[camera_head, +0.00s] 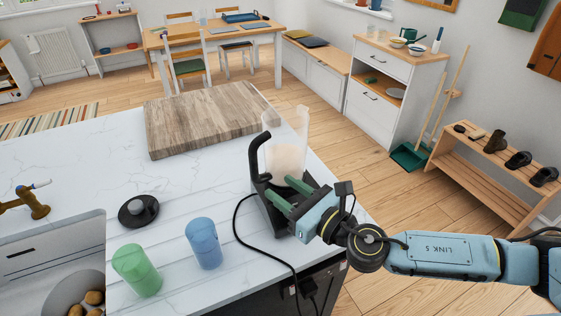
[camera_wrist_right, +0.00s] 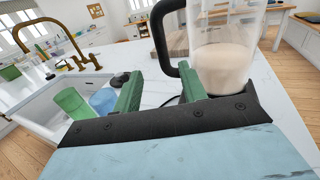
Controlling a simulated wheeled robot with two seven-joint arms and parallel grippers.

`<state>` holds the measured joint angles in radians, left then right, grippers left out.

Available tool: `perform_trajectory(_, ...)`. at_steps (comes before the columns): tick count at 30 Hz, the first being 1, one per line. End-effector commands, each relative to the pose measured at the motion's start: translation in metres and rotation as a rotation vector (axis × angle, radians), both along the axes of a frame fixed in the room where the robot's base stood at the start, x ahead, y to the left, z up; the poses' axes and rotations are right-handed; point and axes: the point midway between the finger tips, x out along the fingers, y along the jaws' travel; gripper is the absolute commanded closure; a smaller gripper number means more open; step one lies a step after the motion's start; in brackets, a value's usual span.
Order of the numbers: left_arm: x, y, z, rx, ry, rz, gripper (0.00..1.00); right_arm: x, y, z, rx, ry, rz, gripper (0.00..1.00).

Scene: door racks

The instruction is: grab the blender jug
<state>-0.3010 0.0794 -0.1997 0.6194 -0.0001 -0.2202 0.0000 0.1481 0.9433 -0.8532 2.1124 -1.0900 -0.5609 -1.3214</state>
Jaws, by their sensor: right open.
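The blender jug (camera_head: 285,155) is clear, with a pale beige content and a dark handle. It stands upright on its black base near the counter's right edge. It also shows in the right wrist view (camera_wrist_right: 224,65), at the upper right. My right gripper (camera_head: 278,186) has green fingers and is open and empty, low in front of the jug. In the right wrist view, the handle's lower part shows just beyond the gap between the fingertips (camera_wrist_right: 160,69). I cannot tell whether the fingers touch it. My left gripper is not in view.
A blue cup (camera_head: 204,243), a green cup (camera_head: 137,270) and a black lid (camera_head: 138,211) stand left of the jug. A wooden board (camera_head: 205,120) lies behind. A black cord (camera_head: 243,235) runs over the counter's front edge. The sink (camera_head: 60,245) is at left.

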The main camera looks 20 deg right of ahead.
Motion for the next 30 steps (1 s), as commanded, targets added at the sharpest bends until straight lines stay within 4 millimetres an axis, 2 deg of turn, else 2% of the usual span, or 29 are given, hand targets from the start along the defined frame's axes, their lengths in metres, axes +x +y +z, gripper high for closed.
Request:
perform_trajectory(1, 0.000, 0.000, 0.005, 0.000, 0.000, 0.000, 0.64, 0.011, 0.004, 0.004, 0.003, -0.003, -0.002, 0.58)
perform_trajectory(6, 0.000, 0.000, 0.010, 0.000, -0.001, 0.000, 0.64, 0.038, 0.015, 0.003, 0.005, 0.000, -0.002, 0.58)
perform_trajectory(14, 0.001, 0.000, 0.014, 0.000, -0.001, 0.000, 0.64, 0.057, 0.021, 0.003, 0.005, 0.001, -0.004, 0.58)
perform_trajectory(21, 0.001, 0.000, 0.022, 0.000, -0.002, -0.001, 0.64, 0.089, 0.032, 0.007, 0.007, 0.002, -0.004, 0.58)
perform_trajectory(25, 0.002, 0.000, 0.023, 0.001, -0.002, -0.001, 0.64, 0.097, 0.036, 0.005, 0.006, 0.004, -0.003, 0.58)
perform_trajectory(30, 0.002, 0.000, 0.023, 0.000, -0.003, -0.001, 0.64, 0.098, 0.036, 0.005, 0.006, 0.004, -0.003, 0.58)
